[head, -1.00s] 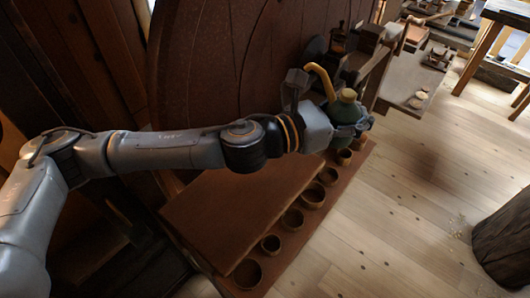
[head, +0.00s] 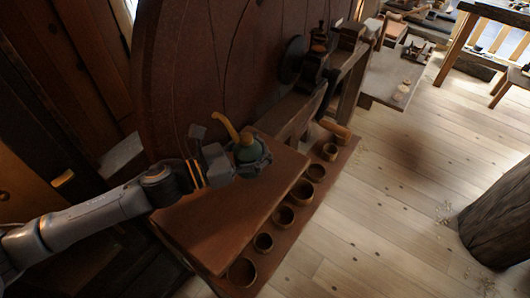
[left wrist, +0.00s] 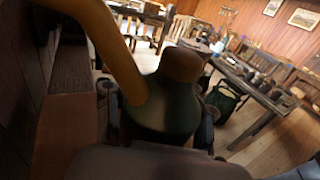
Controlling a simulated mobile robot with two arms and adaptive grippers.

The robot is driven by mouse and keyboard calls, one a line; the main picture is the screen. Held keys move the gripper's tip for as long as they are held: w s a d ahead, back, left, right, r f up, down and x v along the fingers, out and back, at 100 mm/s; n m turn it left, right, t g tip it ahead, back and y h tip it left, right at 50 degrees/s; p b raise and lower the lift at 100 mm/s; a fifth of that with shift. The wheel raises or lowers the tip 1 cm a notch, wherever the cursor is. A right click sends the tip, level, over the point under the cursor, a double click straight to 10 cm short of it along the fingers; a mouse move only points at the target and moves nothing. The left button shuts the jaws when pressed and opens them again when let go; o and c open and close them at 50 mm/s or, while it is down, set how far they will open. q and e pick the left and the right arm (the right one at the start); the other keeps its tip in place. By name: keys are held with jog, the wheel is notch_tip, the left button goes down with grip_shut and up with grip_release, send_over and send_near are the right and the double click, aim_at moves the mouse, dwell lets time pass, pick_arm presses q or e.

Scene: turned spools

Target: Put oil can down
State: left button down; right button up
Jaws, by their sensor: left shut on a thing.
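The oil can (head: 246,150) is green with a curved yellow spout and a tan cap. My left gripper (head: 262,158) is shut on its body, near the far part of a flat brown wooden board (head: 215,222). I cannot tell whether the can's base touches the board. In the left wrist view the can (left wrist: 165,105) fills the middle, its spout bending up to the left and its cap on top. The gripper's fingers (left wrist: 160,118) show on both sides of it. My right gripper is not in view.
Several round wooden cups (head: 283,217) stand in a row on a lower ledge along the board's right edge. A large wooden wheel (head: 200,70) stands behind. A dark stump (head: 500,222) is at the right on open plank floor (head: 400,210).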

pick_arm(q)
notch_tip(320, 180, down, 2)
jog(key=shift+f+p, duration=0.15)
jog(key=shift+p, duration=0.2)
jog(key=shift+w+f, duration=0.1)
jog(key=shift+f, duration=0.15)
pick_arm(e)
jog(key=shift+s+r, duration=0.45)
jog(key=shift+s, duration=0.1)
pick_arm(q)
jog(key=shift+f, duration=0.25)
jog(key=shift+c, duration=2.4)
grip_release()
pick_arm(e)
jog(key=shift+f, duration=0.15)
